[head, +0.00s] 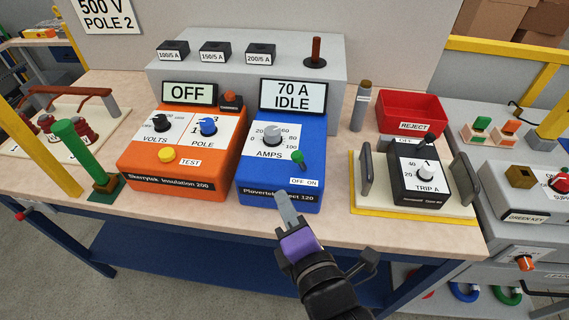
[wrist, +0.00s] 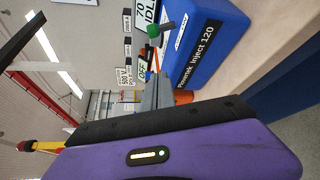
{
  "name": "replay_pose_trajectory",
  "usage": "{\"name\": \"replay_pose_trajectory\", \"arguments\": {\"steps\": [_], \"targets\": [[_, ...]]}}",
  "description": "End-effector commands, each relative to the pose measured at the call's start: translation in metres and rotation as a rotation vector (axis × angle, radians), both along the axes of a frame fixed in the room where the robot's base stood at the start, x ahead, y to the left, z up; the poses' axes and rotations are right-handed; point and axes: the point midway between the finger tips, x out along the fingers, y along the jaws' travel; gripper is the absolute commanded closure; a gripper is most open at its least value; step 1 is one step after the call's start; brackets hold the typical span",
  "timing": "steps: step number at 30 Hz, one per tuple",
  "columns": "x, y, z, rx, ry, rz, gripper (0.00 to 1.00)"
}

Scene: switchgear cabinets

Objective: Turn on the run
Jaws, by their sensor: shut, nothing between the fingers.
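The blue Plovertek Inject 120 unit (head: 280,185) stands on the bench, with a display (head: 292,96) reading 70 A IDLE. It has a grey AMPS knob (head: 272,134) and a green toggle (head: 298,158) above an OFF ON label (head: 305,182). My gripper (head: 284,196) is shut and empty, its fingertips at the lower front edge of the blue unit, below the toggle. I cannot tell whether they touch it. In the wrist view the green toggle (wrist: 156,31) shows near the fingers, and the blue unit (wrist: 205,40) is at the upper right.
Left is the orange Skerrytek insulation tester (head: 180,160), its display reading OFF. Right is the black TRIP A device (head: 420,170) on a yellow-edged base with grey handles. A red REJECT bin (head: 411,112) stands behind it. A grey box (head: 245,60) stands at the back.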

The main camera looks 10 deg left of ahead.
Motion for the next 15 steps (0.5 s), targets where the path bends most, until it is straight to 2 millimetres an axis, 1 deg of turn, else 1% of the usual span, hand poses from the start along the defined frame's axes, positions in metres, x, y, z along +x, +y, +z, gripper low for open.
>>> {"name": "replay_pose_trajectory", "arguments": {"steps": [10, 13, 15], "targets": [[0.002, 0.001, 0.0, 0.002, -0.001, 0.0, 1.0], [0.01, 0.004, -0.001, 0.002, -0.002, 0.0, 1.0], [0.019, 0.009, -0.001, 0.002, -0.002, 0.0, 1.0]]}}
